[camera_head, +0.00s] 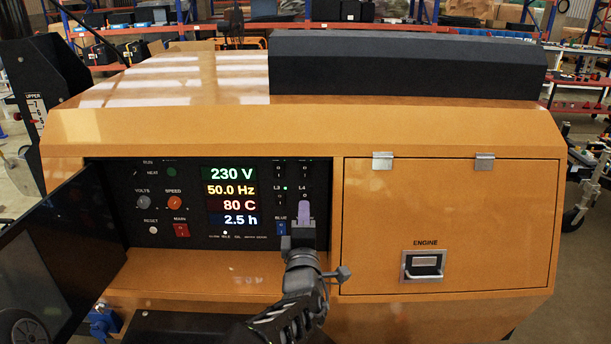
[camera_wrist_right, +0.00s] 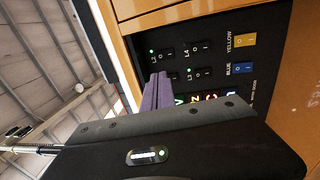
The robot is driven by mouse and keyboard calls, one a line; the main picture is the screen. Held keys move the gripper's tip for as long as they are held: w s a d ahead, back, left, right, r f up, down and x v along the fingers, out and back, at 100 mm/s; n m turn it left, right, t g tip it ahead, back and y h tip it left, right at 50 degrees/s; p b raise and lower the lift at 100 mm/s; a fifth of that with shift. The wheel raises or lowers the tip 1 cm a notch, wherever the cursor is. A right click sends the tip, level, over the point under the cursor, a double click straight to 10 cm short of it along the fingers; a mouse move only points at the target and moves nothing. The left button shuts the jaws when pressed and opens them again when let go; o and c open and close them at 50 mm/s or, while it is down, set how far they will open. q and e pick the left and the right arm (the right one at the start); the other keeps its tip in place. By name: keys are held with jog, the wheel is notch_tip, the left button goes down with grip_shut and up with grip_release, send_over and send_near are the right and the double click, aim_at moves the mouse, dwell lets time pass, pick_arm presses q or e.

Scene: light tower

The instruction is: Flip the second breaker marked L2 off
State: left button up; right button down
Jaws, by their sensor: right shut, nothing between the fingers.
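The black control panel (camera_head: 185,205) has the breakers in two columns on its right side. The L2 breaker (camera_head: 305,170) is the upper right one by position; its label is too small to read. In the wrist view L2 (camera_wrist_right: 166,52) shows beside a lit green lamp. L4 (camera_wrist_right: 195,46) and L3 (camera_wrist_right: 201,73) are also there. My right gripper (camera_head: 304,211) has its purple fingers shut and empty, pointing up in front of the lower right of the panel, below L2. In the wrist view the fingertips (camera_wrist_right: 157,78) partly cover the panel near L1. My left gripper is not in view.
The open dark panel door (camera_head: 60,255) stands at the left. The closed orange engine door (camera_head: 450,215) with a handle is at the right.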

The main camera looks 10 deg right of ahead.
aim_at(305, 168)
jog(key=p+x, duration=0.4)
jog(key=x, duration=0.9)
jog(key=shift+w+d+p, duration=0.2)
jog(key=shift+w+p, duration=0.1)
jog(key=shift+w, duration=0.2)
jog(key=shift+w+f+b, duration=0.1)
jog(key=shift+b, duration=0.4)
jog(key=shift+r, duration=0.25)
jog(key=shift+f, duration=0.1)
